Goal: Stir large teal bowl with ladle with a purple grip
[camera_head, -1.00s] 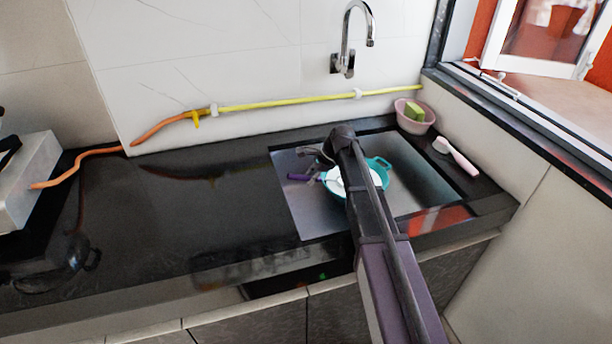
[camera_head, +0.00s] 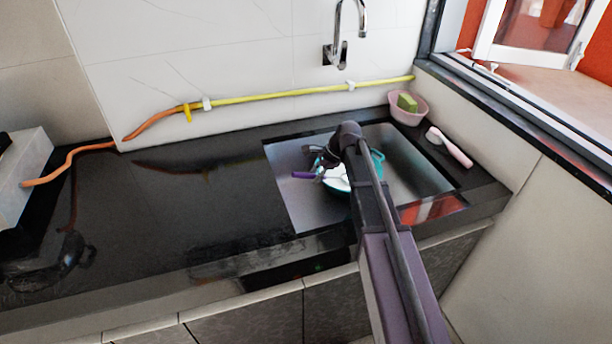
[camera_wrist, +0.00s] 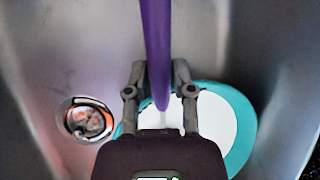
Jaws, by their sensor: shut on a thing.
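The large teal bowl (camera_head: 379,160) stands in the sink, with white inside, partly hidden behind my arm. It also shows in the wrist view (camera_wrist: 240,104), just beyond my gripper's fingers. My gripper (camera_wrist: 163,98) is shut on the purple grip of the ladle (camera_wrist: 155,40). In the head view the purple grip (camera_head: 304,175) sticks out to the left of my gripper (camera_head: 322,168), over the bowl's left side. The ladle's head is hidden, so I cannot tell whether it touches the bowl's contents.
The metal sink (camera_head: 290,200) has a drain (camera_wrist: 88,119) beside the bowl. A pink bowl (camera_head: 420,112) with a green sponge (camera_head: 407,102) and a pink-handled brush (camera_head: 452,149) sit on the right ledge. A faucet (camera_head: 337,45) is on the wall. The left counter (camera_head: 180,205) is mostly clear.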

